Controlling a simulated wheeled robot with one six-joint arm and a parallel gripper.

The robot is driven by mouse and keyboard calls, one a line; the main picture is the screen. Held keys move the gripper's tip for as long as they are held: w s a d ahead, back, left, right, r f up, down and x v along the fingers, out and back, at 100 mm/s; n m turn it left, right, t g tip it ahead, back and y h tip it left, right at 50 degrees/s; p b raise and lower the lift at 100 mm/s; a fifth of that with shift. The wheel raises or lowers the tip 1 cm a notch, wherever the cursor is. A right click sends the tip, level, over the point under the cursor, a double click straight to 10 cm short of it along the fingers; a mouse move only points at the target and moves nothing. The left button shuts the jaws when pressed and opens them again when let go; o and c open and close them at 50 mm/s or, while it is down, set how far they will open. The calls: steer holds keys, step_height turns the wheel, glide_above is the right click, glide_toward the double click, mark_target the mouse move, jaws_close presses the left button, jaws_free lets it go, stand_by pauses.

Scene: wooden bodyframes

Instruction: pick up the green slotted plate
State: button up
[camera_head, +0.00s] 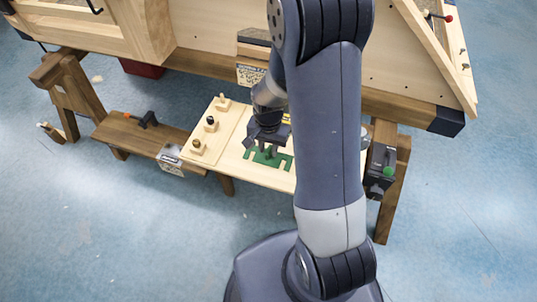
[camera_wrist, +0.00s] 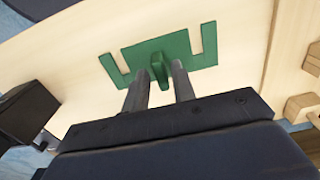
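The green slotted plate (camera_head: 268,158) lies flat on a pale wooden board on the low bench, partly behind my arm in the head view. In the wrist view the plate (camera_wrist: 190,48) shows its slots and an upright green knob (camera_wrist: 159,69). My gripper (camera_wrist: 160,72) is over the plate with one finger on each side of the knob. The fingertips are very close to the knob; I cannot tell whether they press on it. In the head view my gripper (camera_head: 266,147) points down at the plate.
Several wooden blocks with pegs (camera_head: 210,124) stand on the board, left of the plate. A black clamp-like tool (camera_head: 147,119) lies on the bench's left part. A dark box with a green button (camera_head: 381,171) is at the bench's right end. A large wooden frame (camera_head: 210,35) stands behind.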

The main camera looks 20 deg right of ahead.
jaws_close()
steer(key=shift+r, duration=0.15)
step_height(320, 180, up, 9)
steer(key=p, duration=0.2)
step_height(320, 180, up, 6)
steer(key=p, duration=0.4)
glide_above(268, 150)
steer(key=shift+d, duration=0.1)
stand_by(0.4)
